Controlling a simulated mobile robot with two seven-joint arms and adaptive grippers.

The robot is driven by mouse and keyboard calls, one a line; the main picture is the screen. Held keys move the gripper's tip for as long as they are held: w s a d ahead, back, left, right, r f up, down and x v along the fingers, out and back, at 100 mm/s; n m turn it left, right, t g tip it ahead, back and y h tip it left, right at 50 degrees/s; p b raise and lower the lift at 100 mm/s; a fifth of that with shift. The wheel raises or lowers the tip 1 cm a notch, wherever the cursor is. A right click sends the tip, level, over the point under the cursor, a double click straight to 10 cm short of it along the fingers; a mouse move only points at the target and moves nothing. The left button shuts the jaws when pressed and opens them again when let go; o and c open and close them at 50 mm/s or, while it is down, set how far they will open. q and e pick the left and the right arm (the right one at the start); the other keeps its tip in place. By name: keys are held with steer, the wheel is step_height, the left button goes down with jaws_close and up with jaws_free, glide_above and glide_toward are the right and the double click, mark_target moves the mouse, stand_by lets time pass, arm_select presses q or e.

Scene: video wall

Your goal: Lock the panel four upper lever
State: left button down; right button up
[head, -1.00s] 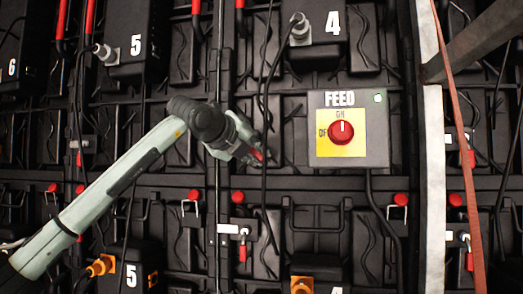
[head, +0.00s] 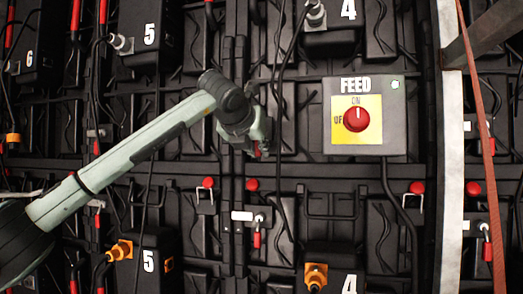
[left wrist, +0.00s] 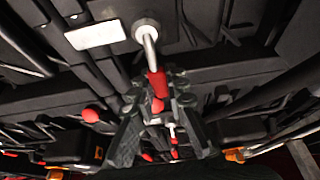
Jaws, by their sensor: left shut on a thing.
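The upper lever shows in the left wrist view as a red handle (left wrist: 158,84) on a bent metal rod from a round pale pivot, beside a white plate (left wrist: 93,35). My left gripper (left wrist: 158,100) is shut around the red handle, a finger on each side. In the head view my left gripper (head: 258,146) points down, left of the FEED box, and mostly hides this lever; a bit of red shows at its tip. The number 4 panel label (head: 348,10) is above right. My right gripper is not in view.
The grey FEED box (head: 393,143) with a red knob (head: 356,119) is right of my gripper. A lower red-handled lever (head: 257,238) hangs below it. Black cables run down close to the gripper. A pale vertical post (head: 452,150) stands at the right.

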arm_select(q)
steer(key=shift+a, duration=0.15)
stand_by(0.4)
steer(key=c, duration=1.5)
jaws_free()
steer(key=v, duration=1.2)
